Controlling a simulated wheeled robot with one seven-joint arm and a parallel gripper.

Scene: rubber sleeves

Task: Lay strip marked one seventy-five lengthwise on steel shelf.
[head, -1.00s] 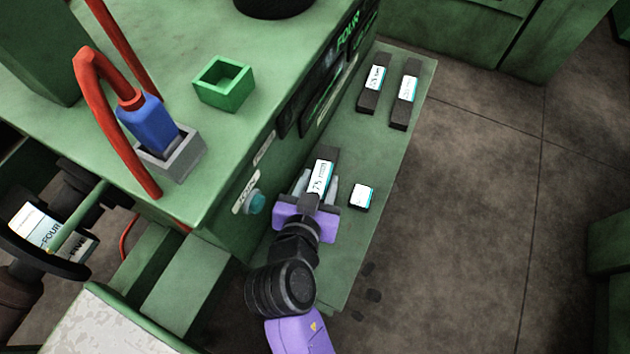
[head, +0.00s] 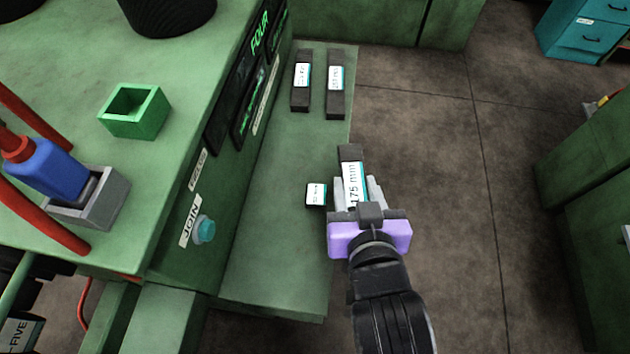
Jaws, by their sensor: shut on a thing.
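The strip marked 175 mm (head: 350,155) is a dark bar with a white and teal label. My gripper (head: 356,190) is shut on it and holds it pointing away from me. In the picture the strip overlaps the right edge of the green shelf beside the machine; its height above is hard to tell. The strip's near end is hidden by my gripper. No shelf of bare steel colour shows clearly.
Two dark labelled strips (head: 302,80) (head: 336,84) lie at the far end of the green shelf (head: 270,240). A short labelled block (head: 316,195) lies left of my gripper. The green machine (head: 170,190) with a JOIN button (head: 203,229) stands left. Open floor (head: 460,220) is right.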

